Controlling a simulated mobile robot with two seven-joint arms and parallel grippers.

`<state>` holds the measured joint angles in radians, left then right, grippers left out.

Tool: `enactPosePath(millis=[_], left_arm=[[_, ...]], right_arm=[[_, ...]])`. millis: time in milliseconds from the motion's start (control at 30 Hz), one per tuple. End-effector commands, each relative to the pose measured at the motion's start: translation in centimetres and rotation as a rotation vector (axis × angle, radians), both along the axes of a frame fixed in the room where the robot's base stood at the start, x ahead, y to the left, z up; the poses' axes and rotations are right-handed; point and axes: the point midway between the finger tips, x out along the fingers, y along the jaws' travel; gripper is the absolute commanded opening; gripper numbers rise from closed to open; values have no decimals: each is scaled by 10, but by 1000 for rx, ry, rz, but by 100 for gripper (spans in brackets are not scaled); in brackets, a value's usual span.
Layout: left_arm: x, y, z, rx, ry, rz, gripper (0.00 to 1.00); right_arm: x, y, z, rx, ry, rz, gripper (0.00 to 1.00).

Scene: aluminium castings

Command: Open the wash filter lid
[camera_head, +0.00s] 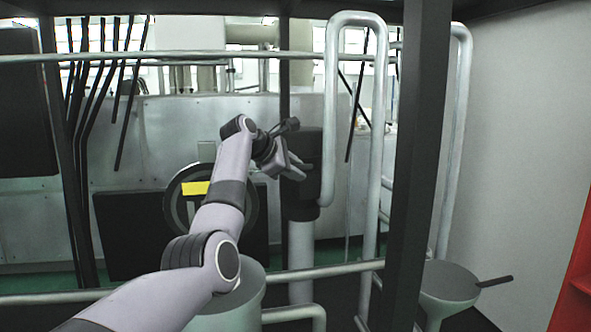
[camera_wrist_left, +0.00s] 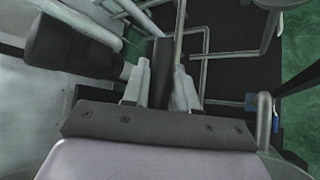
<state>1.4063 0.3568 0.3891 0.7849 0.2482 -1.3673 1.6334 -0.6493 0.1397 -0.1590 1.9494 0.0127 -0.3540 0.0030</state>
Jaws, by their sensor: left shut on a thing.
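My left gripper (camera_head: 293,167) is raised near the middle of the head view, beside an upright black cylinder (camera_head: 304,148) on a grey pipe. In the left wrist view, its two pale fingers are shut on a dark bar (camera_wrist_left: 160,72). I cannot tell what this bar is joined to. A round grey vessel (camera_head: 252,300) stands below my left arm and is partly hidden by it. A flat-topped grey funnel shape (camera_head: 449,283) with a dark handle (camera_head: 495,281) stands at the right. I cannot tell which part is the wash filter lid. My right gripper is out of view.
A dark post (camera_head: 407,170) stands right of the pale looped pipes (camera_head: 332,100). A horizontal rail (camera_head: 330,271) runs across the front. A dark-rimmed disc with a yellow label (camera_head: 195,188) is behind my arm. A red panel (camera_head: 577,290) is at the right edge.

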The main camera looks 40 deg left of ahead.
Motion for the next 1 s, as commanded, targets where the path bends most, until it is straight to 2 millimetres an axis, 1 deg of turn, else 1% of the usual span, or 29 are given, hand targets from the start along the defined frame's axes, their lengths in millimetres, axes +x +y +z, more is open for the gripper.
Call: enactPosePath(millis=[33,67,100,567,767,1000], left_arm=[[0,-1,-2,-3,6,-2,0],[0,-1,-2,-3,6,-2,37],[0,-1,-2,-3,6,-2,48],[-2,0,0,-1,2,-2,48],[-16,2,8,0,-1,-1,48],[-43,6,26,-1,0,0,48]], right_arm=[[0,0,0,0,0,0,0],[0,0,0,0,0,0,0],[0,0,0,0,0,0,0],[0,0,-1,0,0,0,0],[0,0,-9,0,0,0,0],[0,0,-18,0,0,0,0]])
